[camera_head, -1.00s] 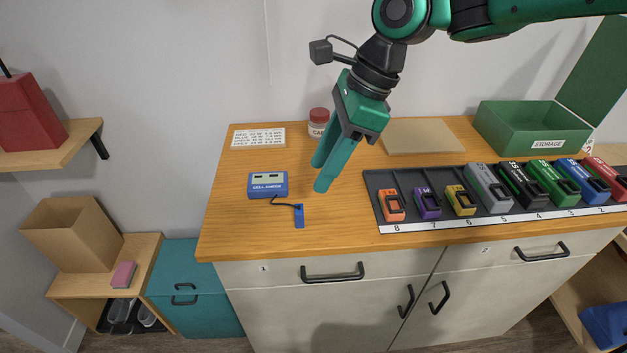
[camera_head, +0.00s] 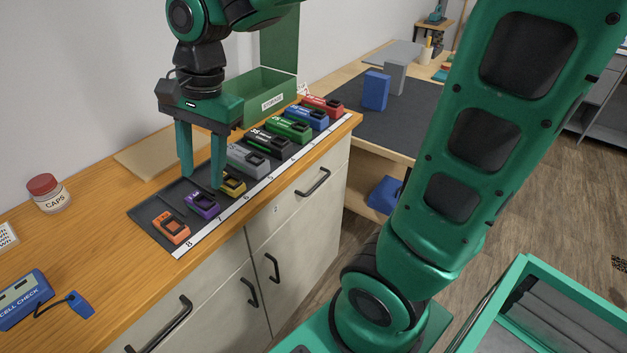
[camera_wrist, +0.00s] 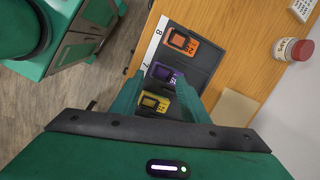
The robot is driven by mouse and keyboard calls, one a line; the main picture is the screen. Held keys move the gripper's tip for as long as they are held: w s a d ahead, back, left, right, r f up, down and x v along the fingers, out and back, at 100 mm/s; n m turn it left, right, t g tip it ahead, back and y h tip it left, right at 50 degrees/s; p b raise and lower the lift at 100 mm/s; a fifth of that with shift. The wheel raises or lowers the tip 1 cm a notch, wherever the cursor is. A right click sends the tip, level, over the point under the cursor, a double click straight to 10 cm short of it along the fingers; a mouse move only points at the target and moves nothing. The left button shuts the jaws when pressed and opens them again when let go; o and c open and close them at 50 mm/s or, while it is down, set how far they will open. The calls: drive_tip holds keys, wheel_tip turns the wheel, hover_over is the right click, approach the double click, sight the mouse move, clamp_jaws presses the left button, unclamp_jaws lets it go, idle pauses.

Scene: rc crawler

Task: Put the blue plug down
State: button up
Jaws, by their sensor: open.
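The blue plug (camera_head: 80,303) lies on the wooden counter at the lower left of the head view, joined by a dark cable to the blue CELL CHECK box (camera_head: 24,298). My gripper (camera_head: 203,182) is open and empty, well to the right of the plug. Its fingers point down over the dark battery tray (camera_head: 148,213), near the purple battery (camera_head: 202,204) and the yellow battery (camera_head: 232,184). In the wrist view the purple (camera_wrist: 165,73) and yellow (camera_wrist: 153,102) batteries show between the fingers. The plug does not show in the wrist view.
An orange battery (camera_head: 171,227) sits at the tray's near end; grey, black, green, blue and red ones line the far part. A green STORAGE bin (camera_head: 262,97) stands behind. A CAPS jar (camera_head: 48,193) stands left. Counter between jar and plug is clear.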

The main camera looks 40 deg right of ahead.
drive_tip(key=s+d+f+n+h, duration=0.15)
drive_tip(key=s+d, duration=0.25)
drive_tip(key=d, duration=0.4)
drive_tip(key=s+d+f+n, duration=0.15)
drive_tip(key=s+d, duration=0.25)
drive_tip(key=d, duration=0.5)
drive_tip(key=s+d+f+n+g, duration=0.1)
drive_tip(key=s+d+f+n, duration=0.1)
drive_tip(key=s+d, duration=0.4)
drive_tip(key=s+f, duration=0.1)
drive_tip(key=s, duration=0.3)
drive_tip(key=shift+s+d+n, duration=0.2)
drive_tip(key=shift+d+n, duration=0.1)
drive_tip(key=shift+d, duration=0.05)
drive_tip(key=shift+h, duration=0.25)
drive_tip(key=shift+w+f, duration=0.3)
drive_tip(key=shift+w, duration=0.35)
